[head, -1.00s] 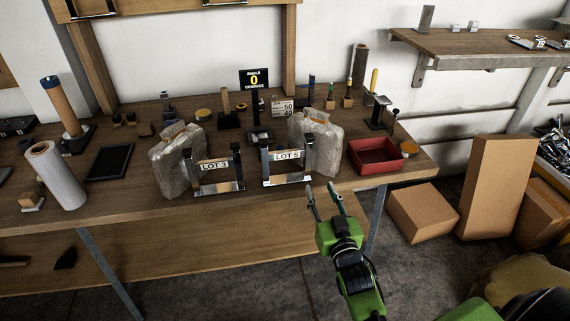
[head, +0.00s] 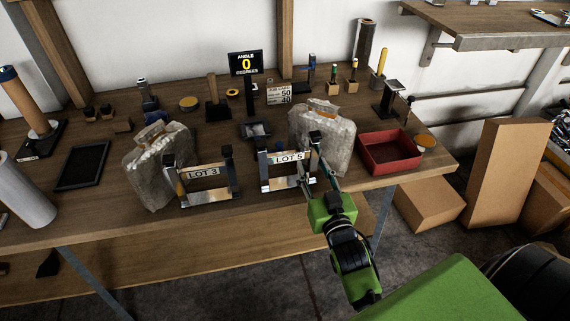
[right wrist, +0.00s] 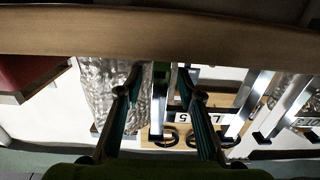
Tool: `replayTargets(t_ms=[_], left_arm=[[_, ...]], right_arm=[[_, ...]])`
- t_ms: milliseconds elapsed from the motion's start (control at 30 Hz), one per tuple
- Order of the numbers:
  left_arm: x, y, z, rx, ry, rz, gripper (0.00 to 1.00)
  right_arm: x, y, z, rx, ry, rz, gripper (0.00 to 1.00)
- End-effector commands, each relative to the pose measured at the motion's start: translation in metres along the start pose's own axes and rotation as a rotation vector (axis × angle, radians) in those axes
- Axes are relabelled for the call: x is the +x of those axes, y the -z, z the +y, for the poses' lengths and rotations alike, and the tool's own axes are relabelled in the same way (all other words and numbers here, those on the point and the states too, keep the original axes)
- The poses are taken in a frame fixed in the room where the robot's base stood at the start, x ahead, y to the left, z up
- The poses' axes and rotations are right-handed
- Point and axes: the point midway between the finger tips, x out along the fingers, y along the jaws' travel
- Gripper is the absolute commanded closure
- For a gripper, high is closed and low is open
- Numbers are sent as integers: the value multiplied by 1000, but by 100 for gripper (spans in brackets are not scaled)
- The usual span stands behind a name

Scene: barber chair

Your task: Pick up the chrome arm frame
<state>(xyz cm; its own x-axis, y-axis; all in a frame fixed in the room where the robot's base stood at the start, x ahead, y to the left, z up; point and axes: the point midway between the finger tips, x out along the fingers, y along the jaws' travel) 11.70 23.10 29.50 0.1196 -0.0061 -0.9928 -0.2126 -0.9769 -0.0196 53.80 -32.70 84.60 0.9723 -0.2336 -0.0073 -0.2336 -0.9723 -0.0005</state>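Two chrome arm frames with black end caps stand on the bench. One carries a LOT 3 label (head: 203,174), the other, to its right, a LOT 5 label (head: 287,157). My right gripper (head: 325,168) is at the right side of the LOT 5 chrome arm frame (head: 290,183). In the right wrist view its two fingers (right wrist: 160,85) are spread apart, with a chrome upright (right wrist: 158,100) showing between them in the picture. Contact cannot be told. The other frame shows at the right of that view (right wrist: 284,105). My left gripper is not in view.
Bagged bundles (head: 160,165) (head: 322,135) stand close behind the frames. A red tray (head: 389,152) lies right of my gripper. An angle display reading 0 (head: 246,64) stands behind. Cardboard boxes (head: 428,203) are on the floor at right.

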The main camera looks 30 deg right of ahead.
Motion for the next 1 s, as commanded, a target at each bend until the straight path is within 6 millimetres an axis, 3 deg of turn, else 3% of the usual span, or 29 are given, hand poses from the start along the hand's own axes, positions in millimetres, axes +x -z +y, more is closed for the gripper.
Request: replayTargets(t_ms=[100, 233, 333, 433, 733, 900, 1000], left_arm=[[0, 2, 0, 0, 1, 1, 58], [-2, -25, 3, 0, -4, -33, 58], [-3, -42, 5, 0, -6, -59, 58], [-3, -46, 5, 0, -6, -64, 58], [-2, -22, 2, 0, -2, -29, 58], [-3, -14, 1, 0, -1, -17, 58], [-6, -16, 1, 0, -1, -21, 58]], right_arm=[[0, 0, 0, 0, 0, 0, 68], [0, 0, 0, 1, 0, 0, 100], [0, 0, 0, 1, 0, -1, 100], [0, 2, 0, 3, 1, 5, 100], [0, 8, 0, 2, 0, 3, 100], [1, 33, 0, 3, 1, 9, 100], [-15, 52, 1, 3, 1, 8, 100]])
